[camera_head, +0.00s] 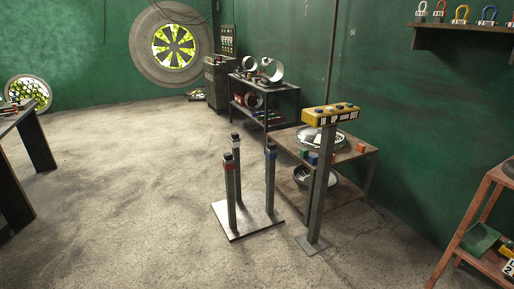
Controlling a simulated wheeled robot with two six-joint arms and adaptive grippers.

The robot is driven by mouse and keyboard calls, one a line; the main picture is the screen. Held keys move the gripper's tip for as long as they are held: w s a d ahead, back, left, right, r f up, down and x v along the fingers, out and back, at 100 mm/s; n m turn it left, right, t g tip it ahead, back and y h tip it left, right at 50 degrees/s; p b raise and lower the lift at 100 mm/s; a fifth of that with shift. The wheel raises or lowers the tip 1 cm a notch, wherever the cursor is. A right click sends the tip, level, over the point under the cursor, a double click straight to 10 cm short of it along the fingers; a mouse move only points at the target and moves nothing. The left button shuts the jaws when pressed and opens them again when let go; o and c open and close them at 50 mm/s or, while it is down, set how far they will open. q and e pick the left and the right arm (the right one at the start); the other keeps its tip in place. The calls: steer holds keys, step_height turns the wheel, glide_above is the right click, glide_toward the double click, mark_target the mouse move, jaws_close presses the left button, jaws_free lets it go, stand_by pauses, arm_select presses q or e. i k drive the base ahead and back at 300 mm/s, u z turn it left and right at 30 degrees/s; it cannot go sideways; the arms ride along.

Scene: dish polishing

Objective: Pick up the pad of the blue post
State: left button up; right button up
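The blue post (270,177) is a slim dark upright with a blue band near its top. It stands at the right of a group of three posts on a square metal base plate (241,231). A small dark block, perhaps its pad (270,147), sits at its top; it is too small to make out clearly. The red-banded post (230,190) stands at front left and the white-banded post (237,165) at the back. Neither of my grippers is in view.
A yellow control box (331,115) on a grey pedestal (317,190) stands right of the posts. Behind it, a low table (350,166) holds a round dish (321,137) and small coloured blocks. A dark table (30,140) is at left. The floor in front is clear.

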mark_target(271, 146)
steer(key=u, duration=0.55)
steer(key=i, duration=2.25)
steer(key=z, duration=1.2)
steer(key=i, duration=0.7)
steer(key=z, duration=0.85)
